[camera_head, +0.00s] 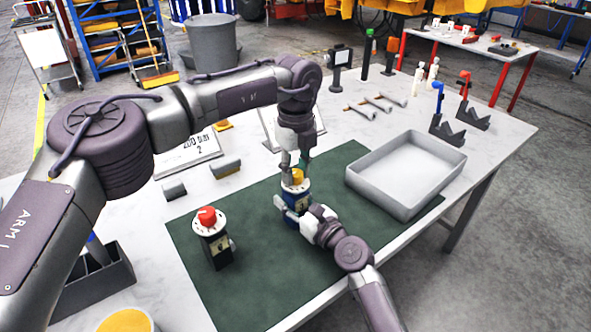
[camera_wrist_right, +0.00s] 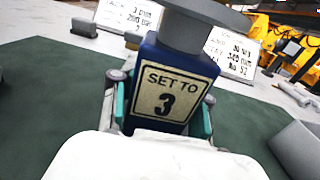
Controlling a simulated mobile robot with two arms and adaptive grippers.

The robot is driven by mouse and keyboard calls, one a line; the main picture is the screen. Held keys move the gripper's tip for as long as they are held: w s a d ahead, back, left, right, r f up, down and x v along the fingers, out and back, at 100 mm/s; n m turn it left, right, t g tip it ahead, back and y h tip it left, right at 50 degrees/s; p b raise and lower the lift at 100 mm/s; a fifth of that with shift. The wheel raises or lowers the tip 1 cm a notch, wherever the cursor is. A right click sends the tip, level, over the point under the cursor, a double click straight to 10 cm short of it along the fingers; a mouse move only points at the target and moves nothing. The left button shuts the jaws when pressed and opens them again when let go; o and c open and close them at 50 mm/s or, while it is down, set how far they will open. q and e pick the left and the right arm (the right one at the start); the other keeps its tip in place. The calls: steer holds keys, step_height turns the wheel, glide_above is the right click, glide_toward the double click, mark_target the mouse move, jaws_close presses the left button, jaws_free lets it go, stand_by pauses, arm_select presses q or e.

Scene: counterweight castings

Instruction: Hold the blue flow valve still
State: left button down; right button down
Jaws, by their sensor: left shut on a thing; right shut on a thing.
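The blue flow valve (camera_head: 297,191) stands upright on the green mat (camera_head: 262,283), with a yellow knob (camera_head: 292,178) on top. In the right wrist view its blue body (camera_wrist_right: 183,59) carries a label reading "SET TO 3". My right gripper (camera_head: 291,207) is shut on the body, a finger on each side; its fingers also show in the right wrist view (camera_wrist_right: 160,116). My left gripper (camera_head: 295,168) comes down from above and is shut on the yellow knob. The knob's pointer cannot be made out.
A dark valve with a red knob (camera_head: 211,240) stands to the left on the mat. A grey tray (camera_head: 360,183) lies to the right. Sign plates (camera_head: 190,152) and small grey blocks (camera_head: 174,190) lie behind. Open mat lies in front.

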mark_target(296, 172)
stand_by(0.3)
arm_select(q)
steer(key=c, duration=0.8)
jaws_free()
steer(key=shift+r, duration=0.1)
step_height(296, 172, up, 12)
arm_select(e)
steer(key=shift+c, duration=2.4)
jaws_free()
